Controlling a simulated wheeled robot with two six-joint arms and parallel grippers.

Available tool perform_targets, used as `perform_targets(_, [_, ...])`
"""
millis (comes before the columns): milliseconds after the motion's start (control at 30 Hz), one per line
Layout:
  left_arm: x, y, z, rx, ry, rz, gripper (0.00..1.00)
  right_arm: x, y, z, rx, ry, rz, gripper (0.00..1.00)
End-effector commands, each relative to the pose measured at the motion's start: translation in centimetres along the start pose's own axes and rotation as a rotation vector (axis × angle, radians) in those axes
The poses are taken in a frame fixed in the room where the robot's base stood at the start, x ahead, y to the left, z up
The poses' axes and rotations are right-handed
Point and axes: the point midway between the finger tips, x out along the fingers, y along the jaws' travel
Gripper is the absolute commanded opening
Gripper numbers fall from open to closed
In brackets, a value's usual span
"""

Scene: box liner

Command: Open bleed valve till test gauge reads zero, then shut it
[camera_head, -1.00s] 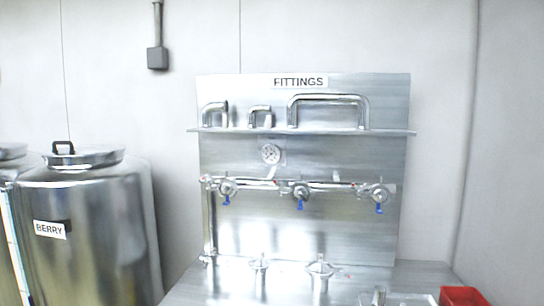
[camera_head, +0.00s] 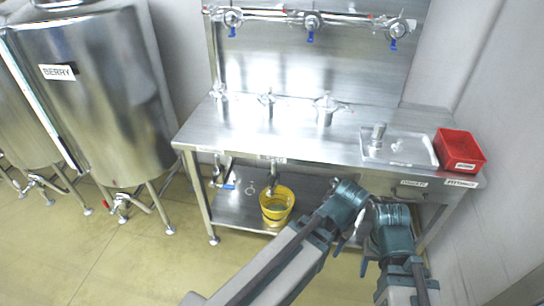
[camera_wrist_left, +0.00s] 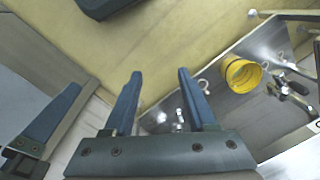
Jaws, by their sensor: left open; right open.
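The test gauge is out of view now. A pipe manifold (camera_head: 270,17) with three blue-handled valves, left (camera_head: 232,18), middle (camera_head: 311,22) and right (camera_head: 396,30), runs along the back panel above the bench. Another blue-handled valve (camera_head: 228,186) sits under the bench's left front. I cannot tell which one is the bleed valve. My left gripper (camera_wrist_left: 160,72) is open and empty in the left wrist view. In the head view its arm reaches in front of the bench. My right gripper (camera_head: 391,268) is open beside it, pointing downward, touching no valve.
A yellow bucket (camera_head: 277,222) stands on the lower shelf under a pipe outlet; it also shows in the left wrist view (camera_wrist_left: 242,75). Fittings, a metal tray (camera_head: 425,160) and a red bin (camera_head: 460,150) are on the bench (camera_head: 200,130). The BERRY tank (camera_head: 100,110) stands left. Floor is free in front.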

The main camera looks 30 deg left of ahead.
Motion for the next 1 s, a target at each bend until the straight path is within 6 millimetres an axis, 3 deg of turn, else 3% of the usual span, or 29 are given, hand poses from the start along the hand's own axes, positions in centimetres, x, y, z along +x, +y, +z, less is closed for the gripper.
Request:
perform_targets(100, [0.4, -5.1, -3.5, -0.012, 0.058, 0.039, 0.57, 0.1, 0.0, 0.0, 0.000, 0.000, 0.000, 0.57])
perform_targets(167, [0.5, -8.1, -5.0, -0.013, 0.097, 0.057, 0.57, 0.1, 0.0, 0.0, 0.000, 0.000, 0.000, 0.57])
perform_targets(300, [0.8, -16.1, -7.5, -0.019, 0.197, 0.074, 0.57, 0.2, 0.0, 0.0, 0.000, 0.000, 0.000, 0.57])
perform_targets(500, [1.0, -27.5, -8.4, -0.030, 0.327, 0.049, 0.57, 0.3, 0.0, 0.0, 0.000, 0.000, 0.000, 0.57])
perform_targets(600, [1.0, -31.8, -8.0, -0.033, 0.372, 0.027, 0.57, 0.4, 0.0, 0.0, 0.000, 0.000, 0.000, 0.57])
perform_targets(700, [0.9, -34.6, -7.5, -0.036, 0.402, 0.009, 0.57, 0.4, 0.0, 0.0, 0.000, 0.000, 0.000, 0.57])
perform_targets(800, [0.9, -36.1, -7.2, -0.036, 0.417, -0.003, 0.57, 0.4, 0.0, 0.0, 0.000, 0.000, 0.000, 0.57])
perform_targets(1000, [0.9, -36.5, -7.0, -0.034, 0.422, -0.007, 0.57, 0.5, 0.0, 0.0, 0.000, 0.000, 0.000, 0.57])
